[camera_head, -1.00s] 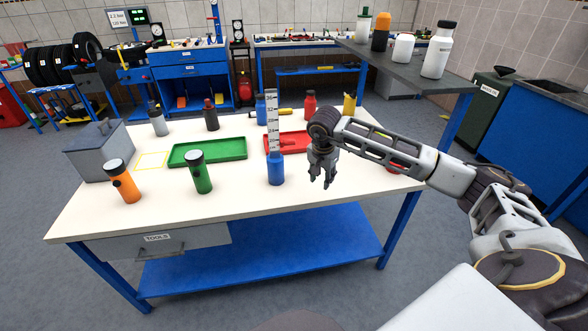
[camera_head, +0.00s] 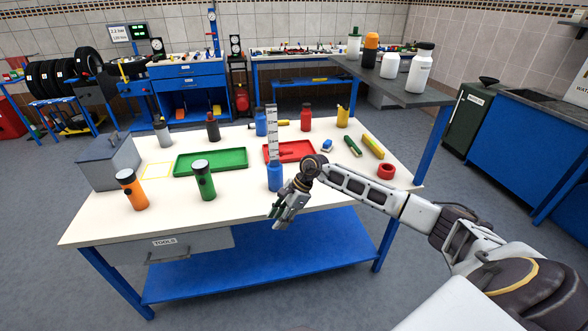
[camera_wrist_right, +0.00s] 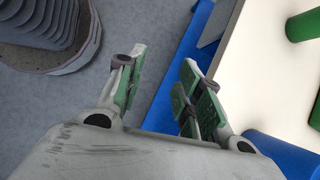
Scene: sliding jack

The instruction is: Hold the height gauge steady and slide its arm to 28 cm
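The height gauge appears as an upright white scale (camera_head: 272,132) with dark marks, rising behind or from a blue cylinder (camera_head: 275,179) near the table's front edge. I cannot tell how the two join. A separate sliding arm and the reading are too small to make out. My right gripper (camera_head: 281,217) is in front of the table edge, just below and right of the blue cylinder, apart from it. In the right wrist view its fingers (camera_wrist_right: 163,65) are spread with nothing between them. A blue rounded thing (camera_wrist_right: 283,152) shows there at the lower right. My left gripper is not in view.
The white table (camera_head: 240,210) bears a green tray (camera_head: 240,166), a red tray (camera_head: 305,147), an orange flashlight (camera_head: 132,190), a green flashlight (camera_head: 204,182) and several bottles. A grey shelf (camera_head: 365,75) with bottles overhangs the right back. The front edge beside the gauge is clear.

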